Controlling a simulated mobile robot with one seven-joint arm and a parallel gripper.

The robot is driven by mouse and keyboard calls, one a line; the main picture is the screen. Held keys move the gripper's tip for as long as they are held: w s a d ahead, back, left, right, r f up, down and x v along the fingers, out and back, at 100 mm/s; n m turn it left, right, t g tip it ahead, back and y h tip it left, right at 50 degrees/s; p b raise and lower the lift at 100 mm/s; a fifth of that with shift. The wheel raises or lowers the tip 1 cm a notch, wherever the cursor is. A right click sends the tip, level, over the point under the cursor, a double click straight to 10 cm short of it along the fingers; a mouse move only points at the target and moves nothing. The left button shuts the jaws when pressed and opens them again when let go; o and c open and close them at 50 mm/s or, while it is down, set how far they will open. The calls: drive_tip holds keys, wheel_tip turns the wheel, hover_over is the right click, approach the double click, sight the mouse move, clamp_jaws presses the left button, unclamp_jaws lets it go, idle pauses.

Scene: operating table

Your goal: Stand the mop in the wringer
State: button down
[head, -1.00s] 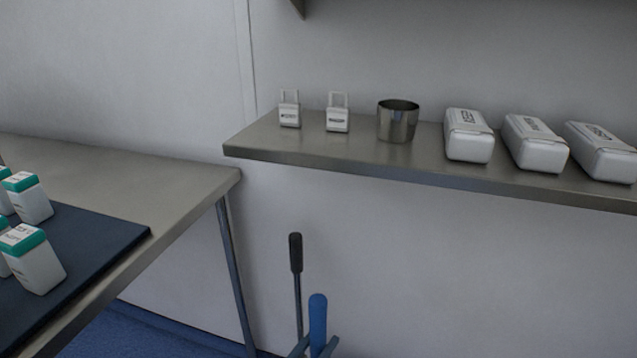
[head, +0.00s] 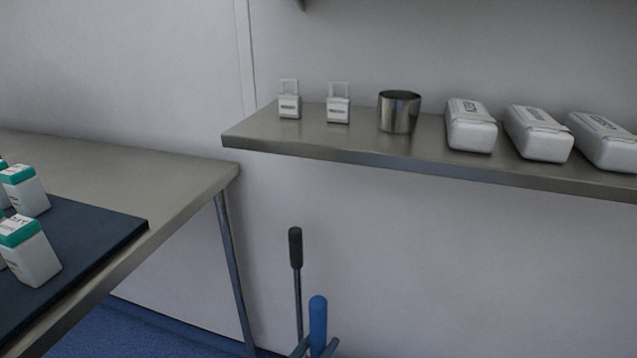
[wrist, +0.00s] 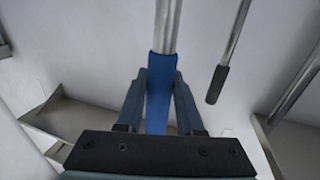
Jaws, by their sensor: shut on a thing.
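The mop's blue grip (head: 318,318) stands upright at the bottom of the head view. In the wrist view the blue grip (wrist: 160,95) continues into a metal pole. My gripper (wrist: 159,76) is shut on this grip, one finger on each side. Its finger ends (head: 316,347) just show at the bottom of the head view. A second, thin metal rod with a black grip (head: 295,248) stands just left of the blue grip; the wrist view also shows this black grip (wrist: 217,85). The mop head and the wringer's body are out of view.
A steel wall shelf (head: 400,160) holds two small white boxes, a metal cup (head: 399,111) and several white packages. At left a steel table (head: 130,165) has a dark mat (head: 95,228) with white and teal bottles. Its leg (head: 234,270) stands left of the rods.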

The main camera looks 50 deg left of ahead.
idle(0.5)
drive_tip(key=shift+c, duration=2.3)
unclamp_jaws()
drive_tip(key=shift+f, duration=0.15)
drive_tip(key=shift+s, duration=0.15)
drive_tip(key=shift+s, duration=0.3)
drive_tip(key=p+v, duration=0.3)
drive_tip(key=v, duration=0.9)
drive_tip(key=shift+d, duration=0.2)
